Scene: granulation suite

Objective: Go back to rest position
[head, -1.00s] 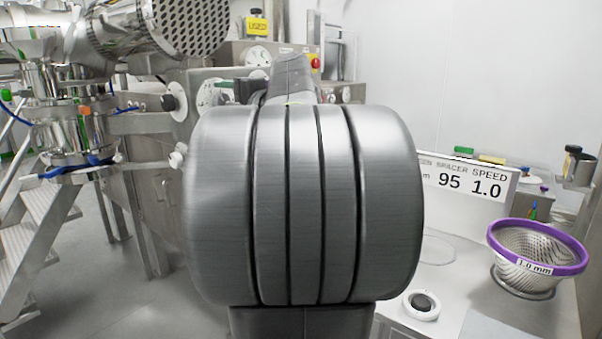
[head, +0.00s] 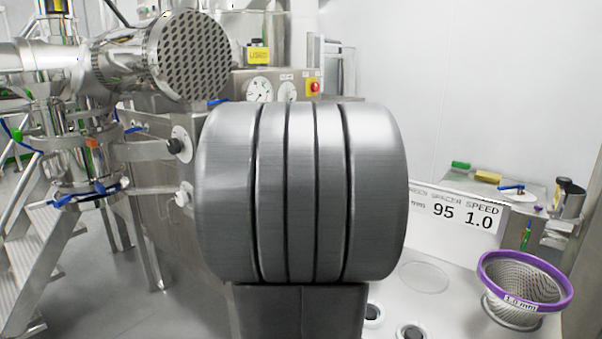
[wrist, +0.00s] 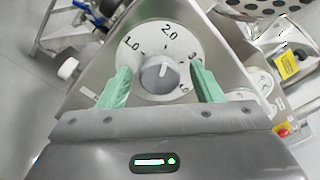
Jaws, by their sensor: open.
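My gripper (wrist: 159,68) shows in the wrist view with its two green fingers spread apart and nothing held between them. A round grey knob (wrist: 158,76) on a white dial plate (wrist: 181,42) appears between the fingers, and I see clear gaps on both sides of it. The dial carries marks such as 1.0 and 2.0. I cannot tell the depth between the fingertips and the dial. In the head view, a large grey rounded part of my arm fills the middle and hides my gripper.
A bench at right holds a purple-rimmed mesh screen (head: 522,279) and a sign reading 95 and 1.0 (head: 458,213). Steel machinery with a perforated disc (head: 190,57) and gauges (head: 259,89) stands behind. Metal steps (head: 50,245) are at left; floor shows between.

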